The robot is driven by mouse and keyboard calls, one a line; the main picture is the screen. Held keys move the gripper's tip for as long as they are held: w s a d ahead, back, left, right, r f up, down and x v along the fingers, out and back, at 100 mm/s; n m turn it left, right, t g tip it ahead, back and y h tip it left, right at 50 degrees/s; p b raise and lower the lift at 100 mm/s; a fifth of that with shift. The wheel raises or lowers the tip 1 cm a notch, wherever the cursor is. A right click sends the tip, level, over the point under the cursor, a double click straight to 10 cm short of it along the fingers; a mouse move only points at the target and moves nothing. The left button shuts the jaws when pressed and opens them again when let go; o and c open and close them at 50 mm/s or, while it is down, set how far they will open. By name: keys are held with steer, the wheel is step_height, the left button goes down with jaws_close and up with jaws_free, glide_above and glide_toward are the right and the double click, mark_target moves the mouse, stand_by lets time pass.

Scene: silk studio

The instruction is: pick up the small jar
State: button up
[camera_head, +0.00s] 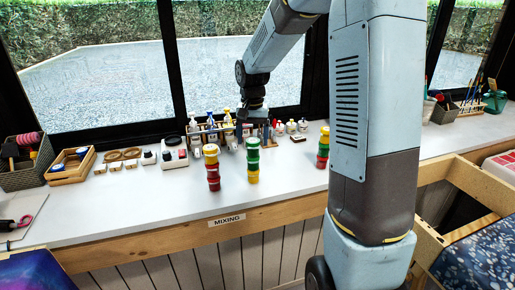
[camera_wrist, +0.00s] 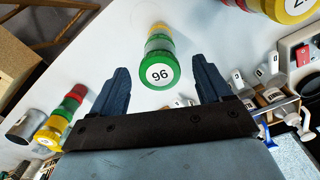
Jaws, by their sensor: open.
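Small jars stand in three stacks on the white counter. The middle stack (camera_head: 253,160) is green and yellow. The left stack (camera_head: 211,167) is mostly red with a yellow top, and the right stack (camera_head: 323,147) is yellow, red and green. My gripper (camera_head: 253,114) is above and behind the middle stack in the head view. In the wrist view my gripper (camera_wrist: 160,72) is open, with nothing held. A green jar (camera_wrist: 160,73) with a white number label on its lid tops a stack and shows between the fingers, apart from them. Which jar is meant cannot be told.
A bottle rack (camera_head: 205,133) and small bottles (camera_head: 291,127) stand near the window, close around my gripper. A grey basket (camera_head: 25,165) and wooden tray (camera_head: 72,167) are at left. The counter front (camera_head: 140,215) is clear.

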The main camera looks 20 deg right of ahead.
mark_target(253, 140)
steer(key=shift+f, duration=1.9)
steer(key=shift+c, duration=0.2)
steer(key=c, duration=1.1)
steer(key=shift+r, duration=0.15)
